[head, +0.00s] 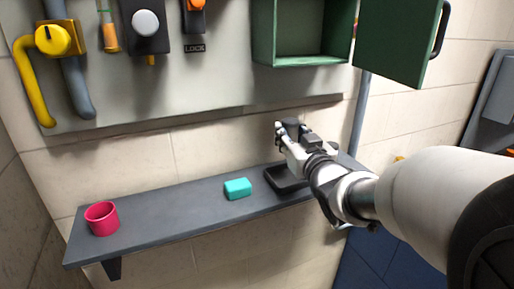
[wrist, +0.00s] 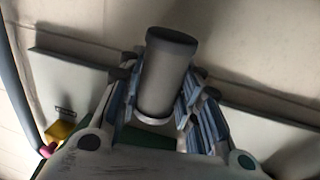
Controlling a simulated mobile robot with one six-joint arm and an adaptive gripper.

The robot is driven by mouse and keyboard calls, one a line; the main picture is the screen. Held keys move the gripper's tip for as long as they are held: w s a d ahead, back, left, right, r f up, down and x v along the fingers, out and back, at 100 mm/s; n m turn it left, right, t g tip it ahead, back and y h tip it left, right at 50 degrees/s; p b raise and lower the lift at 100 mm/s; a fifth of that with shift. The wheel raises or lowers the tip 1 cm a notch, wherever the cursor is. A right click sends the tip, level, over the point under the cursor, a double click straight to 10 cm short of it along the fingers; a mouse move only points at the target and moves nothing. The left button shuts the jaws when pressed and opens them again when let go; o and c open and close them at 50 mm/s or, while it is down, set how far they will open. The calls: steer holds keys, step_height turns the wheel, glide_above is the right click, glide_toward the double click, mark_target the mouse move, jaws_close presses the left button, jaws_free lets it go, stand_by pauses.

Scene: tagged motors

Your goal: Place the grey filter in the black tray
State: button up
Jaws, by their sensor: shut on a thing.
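My gripper (head: 284,140) is shut on the grey filter (wrist: 165,75), a cylinder with a darker cap, held between the fingers in the wrist view. In the head view the filter (head: 292,124) shows as a small dark shape at the fingertips, partly hidden by them. The black tray (head: 287,184) sits on the right part of the grey shelf. The gripper and filter are above the tray, apart from it. My arm hides the tray's right side, and I cannot see all of its inside.
The grey shelf (head: 165,222) also bears a teal block (head: 237,188) left of the tray and a pink cup (head: 102,218) at the far left. Above are a green cabinet (head: 305,60) with its door (head: 402,40) open, and a wall panel (head: 215,85) with valves and switches.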

step_height(320, 180, down, 9)
steer(key=shift+r+b, duration=0.1)
steer(key=shift+b, duration=1.05)
steer(key=o, duration=1.1)
